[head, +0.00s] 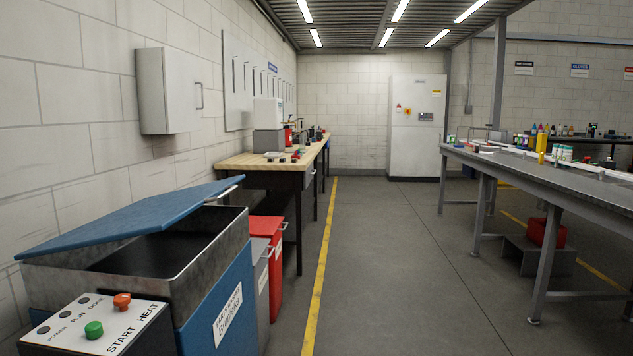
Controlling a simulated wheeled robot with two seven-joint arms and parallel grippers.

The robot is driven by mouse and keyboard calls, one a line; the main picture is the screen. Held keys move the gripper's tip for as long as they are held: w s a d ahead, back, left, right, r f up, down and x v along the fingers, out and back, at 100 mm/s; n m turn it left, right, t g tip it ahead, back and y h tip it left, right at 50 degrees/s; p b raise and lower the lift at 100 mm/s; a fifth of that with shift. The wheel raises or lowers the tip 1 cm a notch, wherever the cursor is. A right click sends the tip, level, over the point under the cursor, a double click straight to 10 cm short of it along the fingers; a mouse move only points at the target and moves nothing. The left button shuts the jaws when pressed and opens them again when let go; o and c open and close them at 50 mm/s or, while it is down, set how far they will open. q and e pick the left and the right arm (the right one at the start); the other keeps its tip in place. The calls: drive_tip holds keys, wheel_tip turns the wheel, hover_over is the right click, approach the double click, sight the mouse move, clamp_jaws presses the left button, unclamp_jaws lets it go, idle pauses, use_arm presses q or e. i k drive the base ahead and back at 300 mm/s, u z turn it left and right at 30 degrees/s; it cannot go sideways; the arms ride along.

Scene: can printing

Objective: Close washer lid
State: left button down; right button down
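The parts washer (222,300) stands at the lower left, a blue cabinet with a grey metal tank on top and a white label on its front. Its blue lid (140,215) is partly raised and tilted over the tank. A dark gap shows between the lid and the tank rim (205,250), and the tank's inside looks dark. A light metal handle (225,190) shows at the lid's far right end. Neither of my grippers is in view.
A wooden workbench (265,168) follows. The floor right of the yellow line is clear.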

sight(156, 214)
drive_tip(key=z, duration=0.4)
drive_tip(key=i, duration=0.85)
drive_tip(key=u, duration=0.05)
